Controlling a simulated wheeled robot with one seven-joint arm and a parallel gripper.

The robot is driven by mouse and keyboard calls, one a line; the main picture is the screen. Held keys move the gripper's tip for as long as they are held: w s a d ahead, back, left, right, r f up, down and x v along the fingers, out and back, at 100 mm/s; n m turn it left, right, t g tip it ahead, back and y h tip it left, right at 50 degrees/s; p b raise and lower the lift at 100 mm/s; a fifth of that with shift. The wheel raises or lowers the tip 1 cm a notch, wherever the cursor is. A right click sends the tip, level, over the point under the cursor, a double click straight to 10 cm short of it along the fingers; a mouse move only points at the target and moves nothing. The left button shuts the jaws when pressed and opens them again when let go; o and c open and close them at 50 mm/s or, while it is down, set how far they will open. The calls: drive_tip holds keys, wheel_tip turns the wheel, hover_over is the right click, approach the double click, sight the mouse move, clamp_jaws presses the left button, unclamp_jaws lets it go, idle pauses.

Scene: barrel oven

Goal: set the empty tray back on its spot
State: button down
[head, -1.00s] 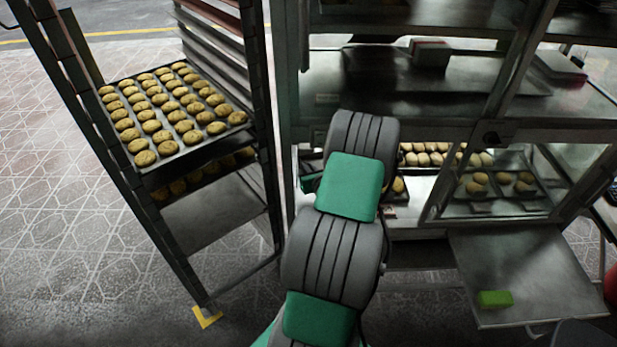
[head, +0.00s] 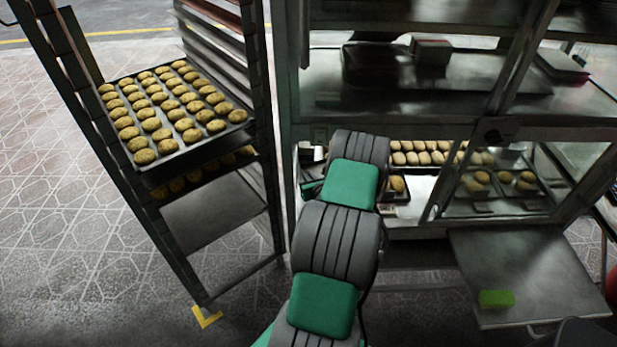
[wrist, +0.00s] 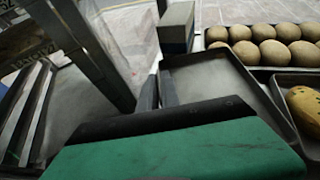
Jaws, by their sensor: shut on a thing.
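The empty tray (wrist: 215,78) is a shallow grey metal tray with a raised rim, in the middle of the wrist view. My gripper (wrist: 160,88) is shut on the tray's near left edge, in front of its green housing. The near part of the tray is hidden by the housing. In the head view my arm reaches into the lower bay of the metal cabinet and hides my gripper and the held tray. I cannot tell whether the tray touches the surface below it.
A tray of round buns (wrist: 262,48) and a tray with a yellowish bread (wrist: 308,105) lie close right of the held tray. A grey block (wrist: 177,25) stands at its far left corner. The rack (head: 265,130) with a cookie tray (head: 165,150) stands left of my arm.

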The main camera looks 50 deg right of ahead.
drive_tip(key=c, duration=1.6)
unclamp_jaws()
drive_tip(key=shift+o, duration=0.2)
drive_tip(key=shift+r, duration=0.1)
drive_tip(key=v, duration=1.2)
drive_tip(key=shift+r+p, duration=0.35)
